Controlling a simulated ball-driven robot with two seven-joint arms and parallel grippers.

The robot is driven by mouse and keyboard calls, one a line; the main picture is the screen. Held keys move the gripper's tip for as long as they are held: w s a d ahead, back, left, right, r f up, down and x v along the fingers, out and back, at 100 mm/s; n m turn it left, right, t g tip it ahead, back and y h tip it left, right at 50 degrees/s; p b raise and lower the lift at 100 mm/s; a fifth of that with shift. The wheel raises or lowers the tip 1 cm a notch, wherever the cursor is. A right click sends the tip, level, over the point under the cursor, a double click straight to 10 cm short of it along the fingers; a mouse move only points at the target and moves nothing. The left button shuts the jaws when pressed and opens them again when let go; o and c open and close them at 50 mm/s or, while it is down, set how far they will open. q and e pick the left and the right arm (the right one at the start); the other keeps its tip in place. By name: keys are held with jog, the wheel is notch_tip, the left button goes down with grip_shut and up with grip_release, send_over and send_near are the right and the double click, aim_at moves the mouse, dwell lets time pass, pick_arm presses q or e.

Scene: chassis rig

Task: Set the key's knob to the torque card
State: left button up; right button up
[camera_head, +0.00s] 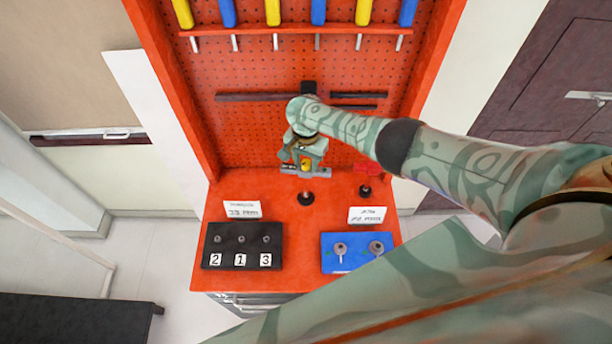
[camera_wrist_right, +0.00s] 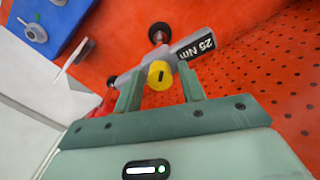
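The key (camera_wrist_right: 186,49) has a grey body with a black label reading 25 Nm. Its yellow knob (camera_wrist_right: 160,75) carries a dark slot. My right gripper (camera_wrist_right: 158,82) has one finger on each side of the knob, with what look like slim gaps. Two white cards stand on the bench, one at left (camera_head: 242,209) and one at right (camera_head: 367,215). Their print is too small to read surely. My left gripper is not in view.
A black block (camera_head: 242,260) marked 2, 1, 3 sits at the bench's front left. A blue block (camera_head: 342,265) with two grey fittings sits at front right. A dark round post (camera_head: 307,199) stands below my gripper. Yellow and blue handled tools hang on the red pegboard (camera_head: 270,140).

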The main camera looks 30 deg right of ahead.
jog(key=n, duration=1.1)
jog(key=c, duration=0.6)
